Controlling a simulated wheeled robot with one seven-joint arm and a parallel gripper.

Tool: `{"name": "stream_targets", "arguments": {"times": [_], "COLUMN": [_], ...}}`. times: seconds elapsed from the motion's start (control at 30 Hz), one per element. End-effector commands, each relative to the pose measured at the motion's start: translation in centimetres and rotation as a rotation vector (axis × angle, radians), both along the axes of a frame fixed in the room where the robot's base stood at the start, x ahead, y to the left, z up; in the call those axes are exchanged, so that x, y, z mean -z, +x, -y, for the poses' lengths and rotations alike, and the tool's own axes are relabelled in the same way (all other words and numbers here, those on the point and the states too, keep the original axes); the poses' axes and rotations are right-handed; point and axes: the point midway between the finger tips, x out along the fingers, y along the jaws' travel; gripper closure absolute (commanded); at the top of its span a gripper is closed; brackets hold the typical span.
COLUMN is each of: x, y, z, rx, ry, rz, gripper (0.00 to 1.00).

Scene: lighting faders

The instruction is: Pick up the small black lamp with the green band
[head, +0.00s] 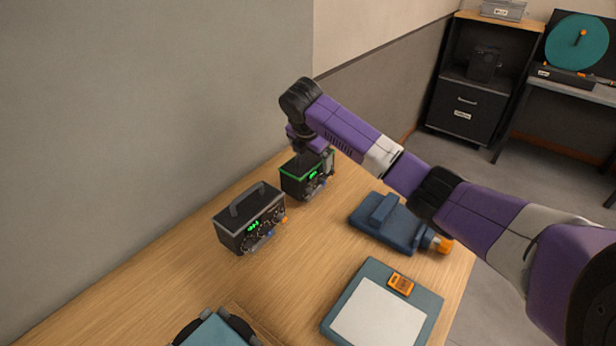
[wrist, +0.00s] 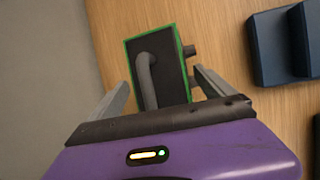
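In the wrist view my gripper (wrist: 158,86) is open, with one finger on each side of the lamp's near part. I cannot tell whether either finger touches it.
A similar black box with a grey band (head: 250,220) stands left of the lamp. A blue folded item (head: 388,222) lies to the right, and a clipboard with white paper (head: 378,318) lies in front. Bare table (head: 300,265) lies between them. The wall is close behind.

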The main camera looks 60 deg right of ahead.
Motion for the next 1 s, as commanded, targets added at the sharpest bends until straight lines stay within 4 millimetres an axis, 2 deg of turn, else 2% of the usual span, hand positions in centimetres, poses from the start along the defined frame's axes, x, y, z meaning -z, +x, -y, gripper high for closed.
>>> {"name": "stream_targets", "arguments": {"times": [0.03,0.33,0.63,0.7,0.73,0.87,1.0], "x": [0.0,0.0,-0.6,-1.0,-1.3,-3.0,-5.9], "y": [0.0,0.0,0.1,0.2,0.2,0.2,0.2], "z": [0.0,0.0,0.1,0.1,0.1,0.1,0.2], "rx": [0.0,0.0,0.0,-0.001,-0.001,-0.001,0.0], "ry": [0.0,0.0,-0.004,-0.005,-0.006,-0.006,-0.008], "rz": [0.0,0.0,0.006,0.008,0.007,0.01,0.01], "gripper": [0.2,0.78,0.79,0.94,0.95,0.96,0.96]}}
